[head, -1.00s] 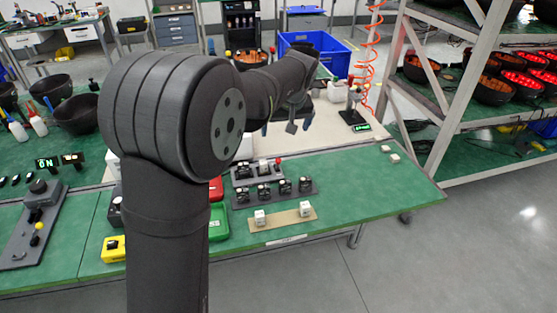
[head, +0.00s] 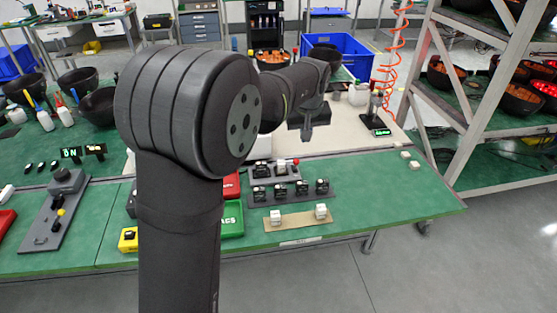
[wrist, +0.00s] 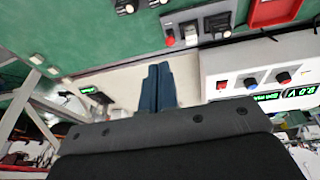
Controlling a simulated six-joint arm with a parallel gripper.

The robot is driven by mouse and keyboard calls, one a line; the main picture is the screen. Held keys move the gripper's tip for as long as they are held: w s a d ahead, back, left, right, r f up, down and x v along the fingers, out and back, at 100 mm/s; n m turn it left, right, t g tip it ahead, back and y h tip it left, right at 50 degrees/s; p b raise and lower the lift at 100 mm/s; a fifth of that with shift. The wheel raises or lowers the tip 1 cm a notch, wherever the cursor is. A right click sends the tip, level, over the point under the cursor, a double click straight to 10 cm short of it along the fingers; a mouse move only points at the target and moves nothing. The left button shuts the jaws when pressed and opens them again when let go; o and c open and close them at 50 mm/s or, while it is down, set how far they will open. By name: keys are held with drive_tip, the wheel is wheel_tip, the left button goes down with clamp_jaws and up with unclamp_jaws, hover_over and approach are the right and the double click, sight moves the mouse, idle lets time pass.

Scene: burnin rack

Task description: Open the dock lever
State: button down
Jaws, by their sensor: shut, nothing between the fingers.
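A small grey dock (head: 276,172) stands on the green bench, with dark and white parts on top and a red knob (head: 295,161) at its right end, which looks like the lever's tip. The red knob also shows in the wrist view (wrist: 170,38), beside a white block. The lever's exact position is too small to tell. My gripper (head: 306,132) hangs behind the dock, above the pale mat. In the wrist view my gripper (wrist: 157,75) has its blue fingers together and empty, apart from the knob.
A grey strip (head: 291,195) with several sockets and a tan strip (head: 298,221) with two white blocks lie in front of the dock. A green tray (head: 231,220) lies to the left. A power supply with a display (wrist: 262,80) stands beside my fingers in the wrist view.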

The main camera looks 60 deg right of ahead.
drive_tip(key=w+a+f+n+g+h, duration=0.3)
drive_tip(key=w+a+f+n+h, duration=0.2)
drive_tip(key=a+f, duration=0.4)
drive_tip(key=shift+w+a+f+h, duration=0.45)
drive_tip(key=shift+w+h, duration=0.45)
drive_tip(key=shift+w, duration=0.3)
drive_tip(key=shift+d, duration=0.1)
drive_tip(key=x, duration=1)
drive_tip(key=shift+s+f, duration=0.1)
drive_tip(key=shift+d+r, duration=0.25)
drive_tip(key=shift+d, duration=0.95)
drive_tip(key=shift+d+r, duration=0.1)
drive_tip(key=shift+d, duration=0.6)
